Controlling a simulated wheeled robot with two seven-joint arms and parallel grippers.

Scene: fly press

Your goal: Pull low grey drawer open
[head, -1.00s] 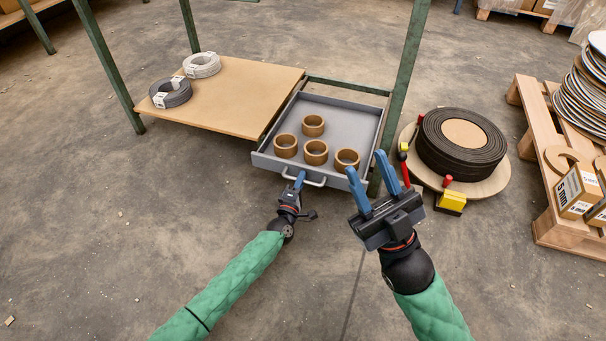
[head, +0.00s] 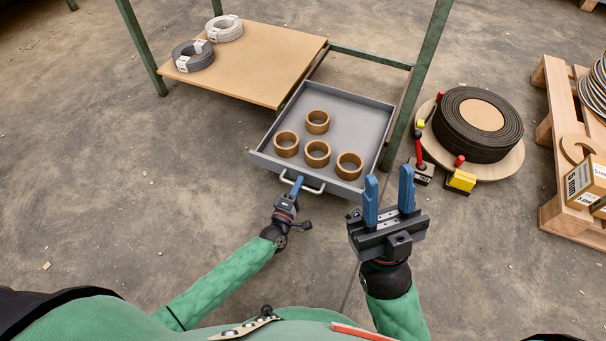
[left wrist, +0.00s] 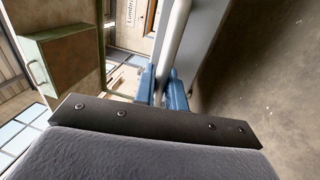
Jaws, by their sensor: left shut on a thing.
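The low grey drawer (head: 345,113) stands well out from under the bench and holds several brown rings (head: 317,153). Its pale bar handle (head: 313,188) is on the front face. My left gripper (head: 297,186) is shut on the left part of the handle. In the left wrist view the blue fingers (left wrist: 167,92) stand on both sides of the handle bar (left wrist: 174,40). My right gripper (head: 389,196) is open and empty, in front of the drawer's right corner.
The bench has a tan board (head: 262,66) with a grey coil (head: 192,56) and a white coil (head: 225,28). A green leg (head: 418,80) stands close right of the drawer. A black roll (head: 478,124) and a pallet (head: 553,130) are further right. Floor left of the drawer is clear.

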